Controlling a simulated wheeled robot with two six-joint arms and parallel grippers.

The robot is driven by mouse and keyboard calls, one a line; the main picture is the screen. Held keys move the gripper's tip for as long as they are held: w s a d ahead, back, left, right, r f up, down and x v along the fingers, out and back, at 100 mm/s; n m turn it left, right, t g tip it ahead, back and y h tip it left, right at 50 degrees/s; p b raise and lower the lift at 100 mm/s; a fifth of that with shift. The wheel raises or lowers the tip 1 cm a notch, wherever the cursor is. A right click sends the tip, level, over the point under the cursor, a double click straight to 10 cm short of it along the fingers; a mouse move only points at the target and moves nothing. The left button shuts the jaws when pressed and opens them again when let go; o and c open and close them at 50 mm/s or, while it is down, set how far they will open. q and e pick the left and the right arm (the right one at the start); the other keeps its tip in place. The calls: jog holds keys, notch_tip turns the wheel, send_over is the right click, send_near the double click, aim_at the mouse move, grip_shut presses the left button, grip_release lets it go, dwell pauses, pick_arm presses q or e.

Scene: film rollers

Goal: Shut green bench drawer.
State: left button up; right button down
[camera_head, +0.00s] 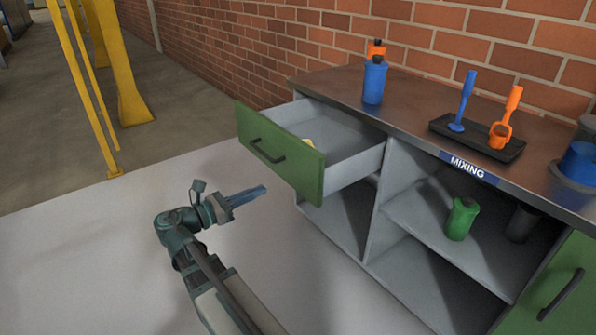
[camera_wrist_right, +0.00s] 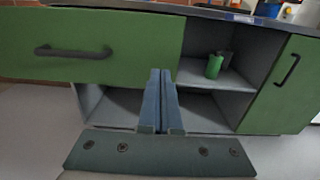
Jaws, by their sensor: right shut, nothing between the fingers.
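The green bench drawer (camera_head: 276,152) stands pulled out at the left end of the bench, with a dark bar handle (camera_head: 266,151) on its front. A small yellowish item (camera_head: 308,142) lies inside it. My right gripper (camera_head: 262,190) is shut and empty, in front of the drawer's face and apart from it in the head view. In the right wrist view the shut blue fingers (camera_wrist_right: 161,75) point toward the bench, and the drawer front (camera_wrist_right: 125,45) fills the upper left. My left gripper is not in view.
A green bottle (camera_head: 461,219) stands on an open shelf. Pale floor (camera_head: 90,240) left of the bench is clear.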

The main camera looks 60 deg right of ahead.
aim_at(308, 170)
jog(key=x, duration=1.4)
jog(key=x, duration=2.5)
jog(key=shift+s+d, duration=0.1)
jog(key=shift+d, duration=0.6)
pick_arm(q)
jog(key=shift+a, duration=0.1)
pick_arm(e)
jog(key=shift+d+r, duration=0.1)
jog(key=shift+d, duration=0.05)
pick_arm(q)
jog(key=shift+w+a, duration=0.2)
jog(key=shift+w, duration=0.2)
pick_arm(e)
jog(key=v, duration=1.5)
jog(key=shift+s, duration=0.2)
